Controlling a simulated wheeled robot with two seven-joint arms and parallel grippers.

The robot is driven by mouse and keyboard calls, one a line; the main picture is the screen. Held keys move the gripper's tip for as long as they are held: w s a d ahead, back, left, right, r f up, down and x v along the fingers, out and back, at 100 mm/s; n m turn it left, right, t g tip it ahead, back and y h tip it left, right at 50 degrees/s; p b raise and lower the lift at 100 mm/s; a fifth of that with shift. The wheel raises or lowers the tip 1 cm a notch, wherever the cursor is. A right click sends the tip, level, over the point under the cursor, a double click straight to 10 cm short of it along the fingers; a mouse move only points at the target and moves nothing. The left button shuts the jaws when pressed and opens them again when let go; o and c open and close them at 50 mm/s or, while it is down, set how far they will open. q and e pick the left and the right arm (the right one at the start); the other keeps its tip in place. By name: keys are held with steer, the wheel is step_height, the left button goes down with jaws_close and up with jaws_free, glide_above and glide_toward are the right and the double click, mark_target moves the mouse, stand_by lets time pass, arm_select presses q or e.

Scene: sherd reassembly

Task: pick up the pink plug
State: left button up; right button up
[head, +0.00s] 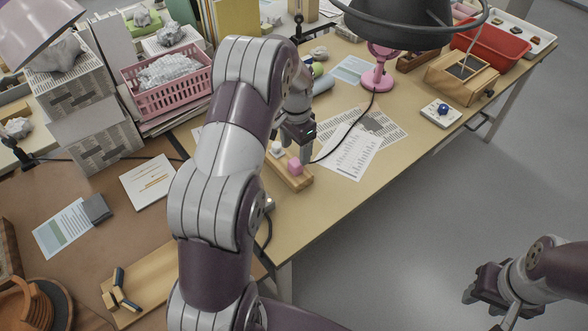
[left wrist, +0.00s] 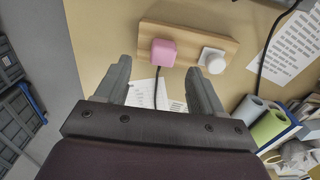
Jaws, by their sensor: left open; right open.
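The pink plug (head: 295,166) sits on a light wooden block (head: 300,184) near the table's front edge. In the left wrist view the plug (left wrist: 163,52) is a rounded pink cube on the block (left wrist: 188,31), with a dark cord running from it between my fingers. A white round piece (left wrist: 212,60) sits beside it on the same block. My left gripper (head: 296,146) is open and empty, just above the block, its fingertips short of the plug and to either side of it in the wrist view. My right gripper (head: 488,288) is open and empty, away from the table.
Printed sheets (head: 357,145) lie right of the block. A pink lamp base (head: 378,78) stands behind, its cord crossing the sheets. A dark lamp shade (head: 400,22) hangs at the top. A pink basket (head: 168,80) stands at the left.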

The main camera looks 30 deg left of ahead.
mark_target(296, 162)
arm_select(q)
steer(key=f, duration=0.6)
steer(key=shift+w+a+f, duration=0.2)
steer(key=shift+w, duration=0.05)
steer(key=shift+w+f, duration=0.1)
steer(key=shift+f, duration=0.05)
steer(key=c, duration=1)
steer(key=shift+c, duration=0.2)
